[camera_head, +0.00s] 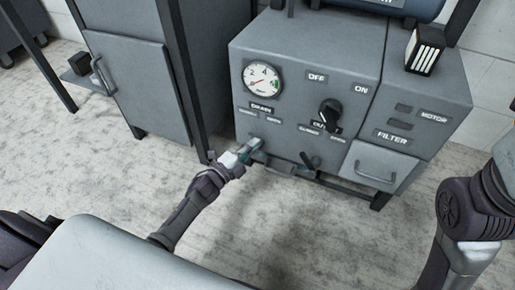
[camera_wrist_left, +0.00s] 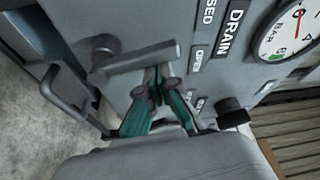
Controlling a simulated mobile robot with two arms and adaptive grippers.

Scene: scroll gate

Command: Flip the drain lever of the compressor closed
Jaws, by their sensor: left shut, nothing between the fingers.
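The compressor (camera_head: 300,60) is a grey cabinet with a gauge, labels and controls. Its DRAIN label (camera_head: 262,109) sits under the gauge, and it shows large in the left wrist view (camera_wrist_left: 236,30). The drain lever (camera_wrist_left: 140,62) is a grey bar with a round boss, near the OPEN and CLOSED labels. In the head view it is mostly hidden by my left gripper (camera_head: 247,151). In the left wrist view my left gripper (camera_wrist_left: 154,88) is shut and empty, its green-sided fingertips close to the bar's right part. I cannot tell whether they touch. My right gripper is out of view.
A black knob (camera_head: 329,112) and a second, dark lever (camera_head: 310,160) sit right of the drain lever. A drawer (camera_head: 375,167) is at lower right. A grey cabinet (camera_head: 140,85) with a handle stands to the left. The floor (camera_head: 90,160) in front is clear.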

